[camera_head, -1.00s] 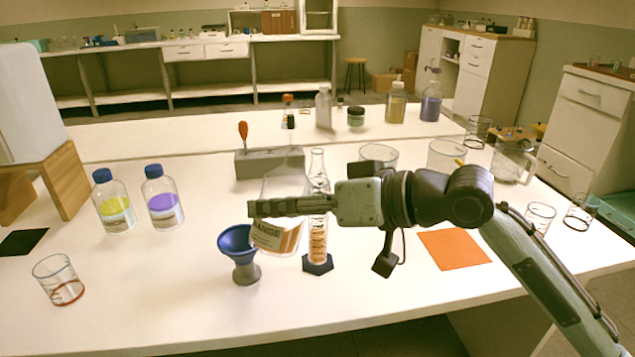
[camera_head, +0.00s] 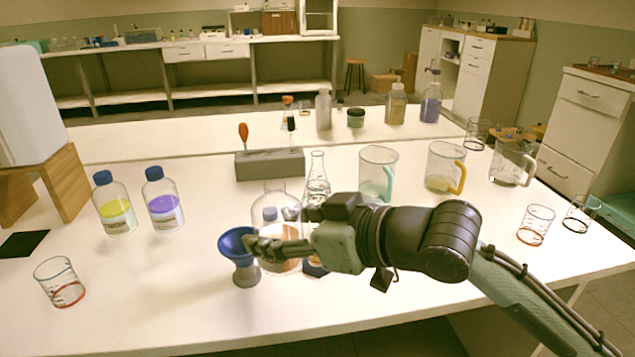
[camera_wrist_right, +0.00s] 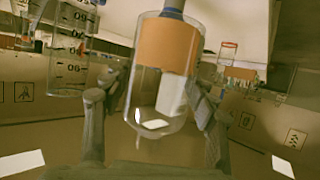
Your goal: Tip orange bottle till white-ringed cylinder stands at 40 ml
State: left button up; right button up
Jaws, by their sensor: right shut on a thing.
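My right gripper (camera_head: 262,246) is shut on a clear bottle with orange contents (camera_head: 279,264), close to upright beside the funnel. In the right wrist view the bottle (camera_wrist_right: 150,107) sits between the two fingers (camera_wrist_right: 152,98), its orange band in the upper part. The tall graduated cylinder (camera_head: 318,172) stands behind my gripper on a dark base (camera_head: 315,268); my gripper hides its middle, so its level cannot be read. Its printed marks show in the right wrist view (camera_wrist_right: 70,55). I cannot make out a white ring. My left gripper is not in view.
A blue funnel (camera_head: 238,258) stands at the bottle's left. Yellow (camera_head: 117,218) and purple (camera_head: 165,210) bottles with blue caps stand further left. Several beakers and jugs (camera_head: 378,170) stand behind and right of my arm. The front left of the white table is mostly clear.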

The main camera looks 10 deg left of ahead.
jog(key=shift+r, duration=0.1)
jog(key=s+a+r, duration=0.2)
jog(key=s+r, duration=0.2)
jog(key=r, duration=0.1)
jog(key=shift+s+a, duration=0.15)
jog(key=shift+a, duration=0.1)
dwell(0.7)
